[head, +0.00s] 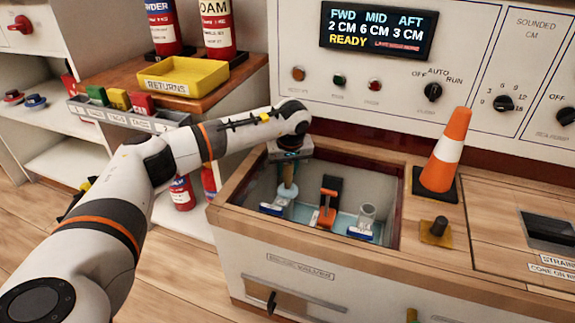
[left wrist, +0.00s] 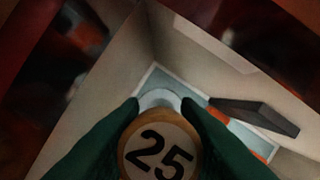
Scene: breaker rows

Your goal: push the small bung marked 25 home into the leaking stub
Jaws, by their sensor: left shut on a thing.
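My left gripper (head: 289,160) reaches down into the open well (head: 240,196) at its left side. In the left wrist view its green fingers are shut on the wooden bung marked 25 (left wrist: 158,152), whose number faces the camera. A pale round rim (left wrist: 158,97) shows just beyond the bung, in line with it; whether the bung touches or enters it is hidden. In the head view a pale bluish upright piece (head: 288,189) stands directly under the gripper. My right gripper is not in view.
An orange and black handled fitting (head: 328,200) stands in the middle of the well, close right of the gripper. A grey open stub (head: 367,214) stands further right. An orange cone (head: 446,150) and a dark knob (head: 440,225) sit on the right-hand rim.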

